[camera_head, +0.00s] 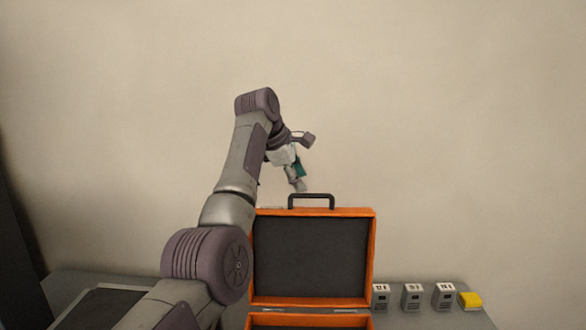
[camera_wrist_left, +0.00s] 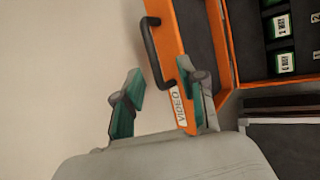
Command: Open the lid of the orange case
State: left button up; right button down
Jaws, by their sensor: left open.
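The orange case (camera_head: 372,262) stands on the table with its lid (camera_head: 310,258) raised upright, showing a dark inner lining. A black handle (camera_head: 311,196) is on the lid's top edge. In the left wrist view the orange lid (camera_wrist_left: 172,22), its black handle (camera_wrist_left: 152,50) and a "VIDEO" label (camera_wrist_left: 177,106) show close to the fingers. My left gripper (camera_head: 299,184) is open and empty, just above and left of the handle; its spread teal fingers (camera_wrist_left: 165,92) show in the wrist view. The case's base (camera_head: 310,321) is mostly cut off below. My right gripper is out of view.
Several small grey labelled boxes (camera_head: 412,297) and a yellow block (camera_head: 470,301) stand on the table (camera_head: 440,319) right of the case. Green-labelled items (camera_wrist_left: 283,62) lie inside the case. A dark flat panel (camera_head: 100,308) lies at left. A plain wall is behind.

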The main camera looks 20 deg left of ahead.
pick_arm(q)
jog(key=shift+v, duration=1.75)
